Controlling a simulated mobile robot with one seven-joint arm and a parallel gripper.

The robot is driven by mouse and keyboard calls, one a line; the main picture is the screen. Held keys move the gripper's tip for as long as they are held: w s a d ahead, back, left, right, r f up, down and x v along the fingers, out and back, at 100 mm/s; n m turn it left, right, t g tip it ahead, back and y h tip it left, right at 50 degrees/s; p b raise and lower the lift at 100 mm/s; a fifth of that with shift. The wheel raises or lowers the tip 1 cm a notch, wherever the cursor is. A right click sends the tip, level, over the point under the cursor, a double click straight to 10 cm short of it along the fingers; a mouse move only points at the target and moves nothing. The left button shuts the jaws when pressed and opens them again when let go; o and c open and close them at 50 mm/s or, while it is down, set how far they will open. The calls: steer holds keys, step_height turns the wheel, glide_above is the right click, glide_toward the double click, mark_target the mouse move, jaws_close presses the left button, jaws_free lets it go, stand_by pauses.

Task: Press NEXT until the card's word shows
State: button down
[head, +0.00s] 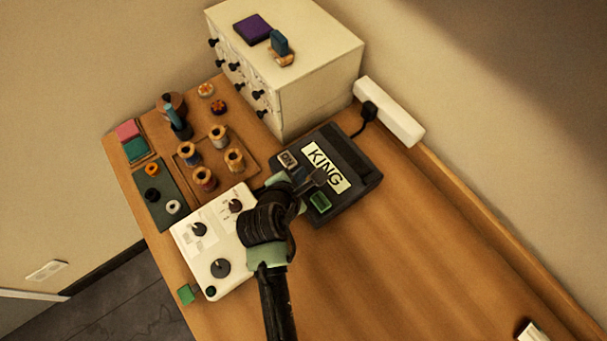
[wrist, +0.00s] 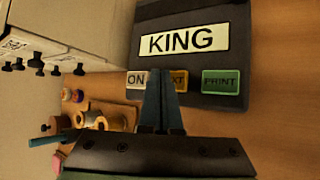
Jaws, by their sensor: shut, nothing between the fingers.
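The dark label machine (head: 345,160) sits on the table, its display (head: 327,167) reading KING. The display also reads KING in the wrist view (wrist: 184,40). Below it in the wrist view are a pale ON button (wrist: 136,79), an orange NEXT button (wrist: 179,82) and a green PRINT button (wrist: 220,81). My gripper (wrist: 160,78) is shut and empty. Its fingers cover the left part of NEXT, leaving only "XT" readable. I cannot tell whether the tips touch the button. In the head view my gripper (head: 308,184) is over the machine. No card's word is readable.
A white panel with black knobs (head: 205,255) lies beside my wrist. A tray of thread spools (head: 218,159) and a white drawer cabinet (head: 318,82) stand behind. A white power strip (head: 392,113) runs along the wall.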

step_height(320, 180, up, 5)
steer(key=p, duration=0.5)
steer(key=shift+p, duration=0.4)
stand_by(1.8)
steer(key=w+r+m+t+y+b, duration=0.1)
steer(key=w+r+m+t, duration=0.25)
steer(key=r, duration=0.75)
steer(key=w+r+m+t+b, duration=0.25)
steer(key=r+m, duration=0.25)
steer(key=r, duration=0.7)
steer(key=w+r+m+t+y+b, duration=0.1)
steer(key=w+r+m+t, duration=0.35)
steer(key=r, duration=0.65)
steer(key=s+r+m+t, duration=0.2)
steer(key=s+r, duration=0.3)
steer(key=r, duration=0.3)
steer(key=s+r+m+t+b, duration=0.1)
steer(key=s+r+m+t, duration=0.2)
steer(key=r, duration=0.6)
steer(key=s+r+m+t+b, duration=0.1)
steer(key=s+r+m+t, duration=0.2)
steer(key=s+r+m, duration=0.2)
steer(key=s+r, duration=0.3)
steer(key=r, duration=0.1)
steer(key=shift+s+d+r+y, duration=0.25)
steer(key=shift+s+d+y, duration=0.15)
